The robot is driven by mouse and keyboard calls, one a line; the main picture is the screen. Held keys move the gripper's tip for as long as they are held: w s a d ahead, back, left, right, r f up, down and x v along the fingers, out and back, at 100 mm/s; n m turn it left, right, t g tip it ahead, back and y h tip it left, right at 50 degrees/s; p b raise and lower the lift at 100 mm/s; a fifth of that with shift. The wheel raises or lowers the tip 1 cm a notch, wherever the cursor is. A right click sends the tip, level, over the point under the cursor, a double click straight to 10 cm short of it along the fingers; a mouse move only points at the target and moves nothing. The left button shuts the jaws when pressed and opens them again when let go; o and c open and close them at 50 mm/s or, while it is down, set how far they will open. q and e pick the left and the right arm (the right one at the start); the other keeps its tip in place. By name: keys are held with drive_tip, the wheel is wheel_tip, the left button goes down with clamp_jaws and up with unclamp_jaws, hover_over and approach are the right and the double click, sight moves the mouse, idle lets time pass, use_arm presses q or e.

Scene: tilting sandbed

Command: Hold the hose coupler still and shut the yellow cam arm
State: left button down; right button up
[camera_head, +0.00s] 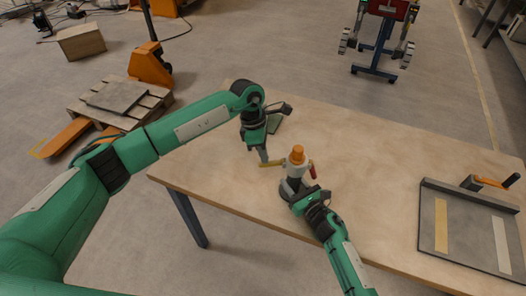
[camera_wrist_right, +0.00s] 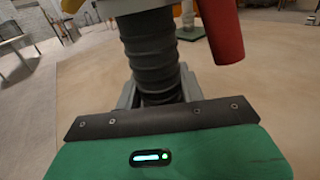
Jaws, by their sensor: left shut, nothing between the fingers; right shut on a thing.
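The hose coupler (camera_head: 293,184) stands upright on the table, pale with an orange top (camera_head: 298,153). Its yellow cam arm (camera_head: 271,164) sticks out to the left, roughly level. A red arm (camera_head: 312,171) hangs down on its right side; it also shows in the right wrist view (camera_wrist_right: 222,30). My left gripper (camera_head: 264,158) is shut and empty, its tips at the yellow arm; I cannot tell whether they touch it. My right gripper (camera_head: 297,194) is shut on the coupler's lower part, which shows dark and ribbed in the right wrist view (camera_wrist_right: 150,60).
The wooden table (camera_head: 374,160) is clear between the coupler and a dark-edged tray (camera_head: 470,238) at the right. The tray has a yellow and a white strip, and an orange-handled tool (camera_head: 490,182) at its far edge. A green pad (camera_head: 275,123) lies behind my left gripper.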

sight(264, 165)
use_arm(q)
drive_tip(key=shift+f, duration=0.1)
drive_tip(key=shift+a+f+h, duration=0.15)
drive_tip(key=shift+f+h, duration=0.3)
drive_tip(key=shift+h, duration=0.3)
drive_tip(key=shift+a+f+h, duration=0.15)
drive_tip(key=shift+f+h, duration=0.25)
drive_tip(key=shift+h, duration=0.35)
drive_tip(key=shift+f+h, duration=0.5)
drive_tip(key=shift+h, duration=0.3)
drive_tip(key=f+h, duration=0.1)
drive_tip(key=h, duration=0.2)
drive_tip(key=f+m+h, duration=0.1)
drive_tip(key=h, duration=0.1)
drive_tip(key=shift+d+f, duration=0.3)
drive_tip(key=shift+d, duration=0.05)
drive_tip(key=shift+r, duration=0.1)
drive_tip(key=shift+r, duration=0.8)
